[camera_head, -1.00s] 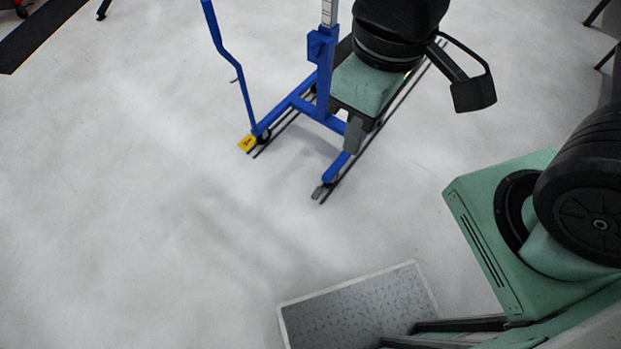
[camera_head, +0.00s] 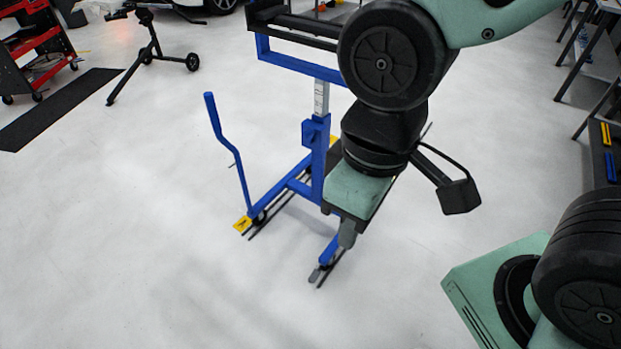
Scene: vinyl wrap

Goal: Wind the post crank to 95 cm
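The blue wheeled stand (camera_head: 262,207) is at the centre, with an upright post (camera_head: 318,160). A pale scale strip (camera_head: 321,97) shows on the upper post above a blue collar block (camera_head: 309,132); its figures are too small to read. I cannot make out the crank; my arm covers the right side of the post. My gripper (camera_head: 347,235) points down just right of the post, in front of the stand's base. Its fingertips look like one grey piece, so I cannot tell whether they are open, shut or touching anything.
A bent blue push handle (camera_head: 228,150) rises at the stand's left. A black roll-holding frame (camera_head: 305,30) tops the post. A red tool cart (camera_head: 35,50), black mat (camera_head: 55,110) and tripod stand (camera_head: 150,50) are at back left. Tables (camera_head: 590,60) line the right. Front-left floor is clear.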

